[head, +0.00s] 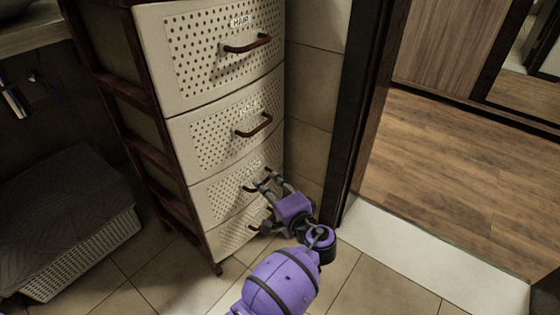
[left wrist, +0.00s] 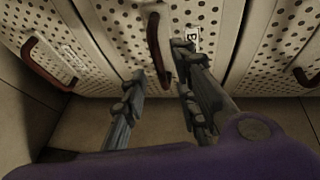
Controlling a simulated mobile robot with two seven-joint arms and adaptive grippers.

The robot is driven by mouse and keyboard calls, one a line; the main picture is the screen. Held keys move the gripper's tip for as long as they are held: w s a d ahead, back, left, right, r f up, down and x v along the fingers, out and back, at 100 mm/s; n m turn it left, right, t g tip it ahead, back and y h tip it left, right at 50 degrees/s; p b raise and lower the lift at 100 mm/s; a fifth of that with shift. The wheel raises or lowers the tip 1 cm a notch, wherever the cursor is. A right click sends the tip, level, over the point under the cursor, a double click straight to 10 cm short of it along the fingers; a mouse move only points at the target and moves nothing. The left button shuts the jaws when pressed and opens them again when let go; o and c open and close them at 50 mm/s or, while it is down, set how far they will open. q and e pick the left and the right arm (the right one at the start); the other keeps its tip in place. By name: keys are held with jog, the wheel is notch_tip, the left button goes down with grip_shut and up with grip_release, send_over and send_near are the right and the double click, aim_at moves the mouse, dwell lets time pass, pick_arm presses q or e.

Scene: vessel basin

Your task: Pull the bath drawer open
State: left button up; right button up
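A tall cream drawer unit with dotted fronts stands at the centre left in the head view. The top drawer (head: 190,75) is labelled HAIR. My left gripper (head: 268,180) is at the third drawer front (head: 212,192). In the left wrist view a dark red curved handle (left wrist: 154,40) lies between the spread fingers of my left gripper (left wrist: 160,65). A label beginning with B (left wrist: 193,38) shows beside it, partly hidden by a finger. The fingers are open; whether one touches the handle I cannot tell. All drawers look shut. My right gripper is not in view.
The second drawer's handle (head: 254,126) is above my gripper and the lowest drawer (head: 232,238) below. A dark door frame (head: 358,110) stands close on the right. A covered basket (head: 85,260) is on the floor at left. Tiled floor (head: 375,285) in front is clear.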

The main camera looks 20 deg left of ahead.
pick_arm(q)
jog(key=shift+x, duration=1.15)
jog(key=shift+w+d+r, duration=0.1)
jog(key=shift+c, duration=0.2)
grip_shut()
